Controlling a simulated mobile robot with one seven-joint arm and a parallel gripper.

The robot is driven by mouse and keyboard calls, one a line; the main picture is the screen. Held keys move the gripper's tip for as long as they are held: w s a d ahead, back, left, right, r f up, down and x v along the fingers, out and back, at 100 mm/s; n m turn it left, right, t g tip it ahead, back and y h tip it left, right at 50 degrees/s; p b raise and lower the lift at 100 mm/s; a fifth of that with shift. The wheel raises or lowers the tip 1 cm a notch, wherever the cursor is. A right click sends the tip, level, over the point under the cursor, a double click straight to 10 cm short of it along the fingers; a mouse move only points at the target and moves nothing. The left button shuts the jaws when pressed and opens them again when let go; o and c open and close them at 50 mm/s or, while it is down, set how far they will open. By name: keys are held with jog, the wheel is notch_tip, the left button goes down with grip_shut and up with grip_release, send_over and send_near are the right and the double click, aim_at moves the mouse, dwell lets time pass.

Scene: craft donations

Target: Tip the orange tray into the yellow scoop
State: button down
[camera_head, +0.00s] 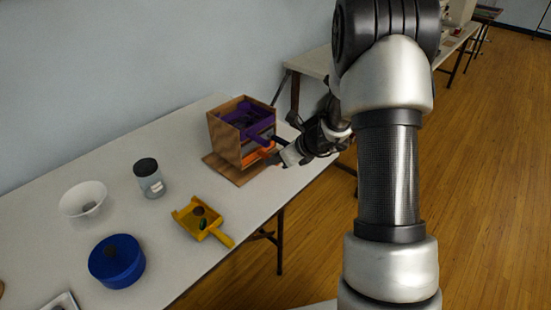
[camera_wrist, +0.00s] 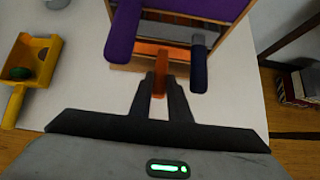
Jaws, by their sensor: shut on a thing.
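The orange tray (camera_head: 258,154) sits low in a wooden rack (camera_head: 225,140), below a purple tray (camera_head: 247,114). My gripper (camera_head: 280,158) is at the rack's open front. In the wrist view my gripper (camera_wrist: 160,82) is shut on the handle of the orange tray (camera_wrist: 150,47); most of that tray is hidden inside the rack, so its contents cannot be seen. The yellow scoop (camera_head: 187,217) lies on the table in front of the rack, its handle toward the table edge. It holds a green and a brown item. It also shows in the wrist view (camera_wrist: 14,105).
A grey tray with a dark handle (camera_wrist: 199,68) is also in the rack, near my gripper. A lidded jar (camera_head: 150,183), a white bowl (camera_head: 78,207) and a blue round container (camera_head: 118,270) stand left on the white table (camera_head: 120,150). Table is clear around the scoop.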

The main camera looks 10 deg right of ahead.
jog(key=s+d+b, duration=0.2)
jog(key=s+d, duration=0.8)
jog(key=s, duration=0.3)
jog(key=shift+s, duration=0.35)
dwell(1.4)
